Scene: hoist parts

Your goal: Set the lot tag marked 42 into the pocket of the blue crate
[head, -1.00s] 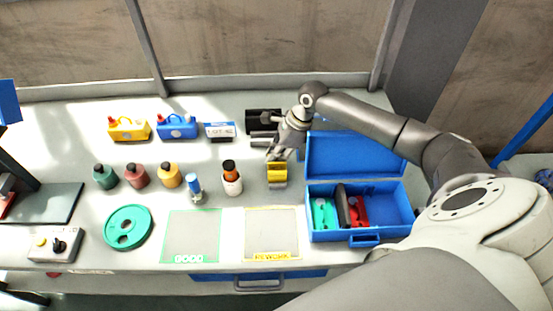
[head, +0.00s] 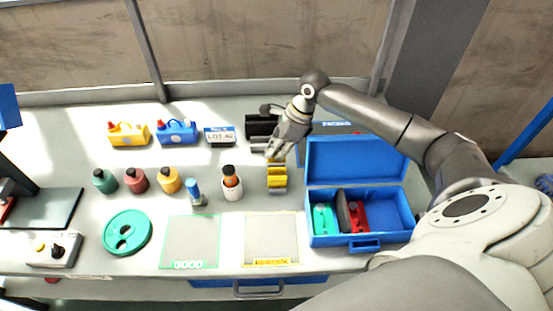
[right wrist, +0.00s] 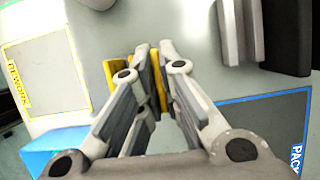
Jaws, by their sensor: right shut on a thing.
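The lot tag (head: 220,136), a white plate with a blue top edge, stands at the back of the bench; it reads LOT and a number that looks like 42. The open blue crate (head: 330,240), lid raised, is at the right; I cannot make out its pocket. My right gripper (head: 274,153) is at the yellow block (head: 277,180), left of the crate's lid. In the right wrist view the fingers (right wrist: 153,48) are closed on a yellow piece (right wrist: 157,82). The tag is apart from this gripper. My left gripper is out of view.
A green piece (head: 323,218) and a red piece (head: 357,216) lie in the crate; its right side is empty. Black parts (head: 260,126) are behind the gripper. The rework mat (head: 270,235) is bare.

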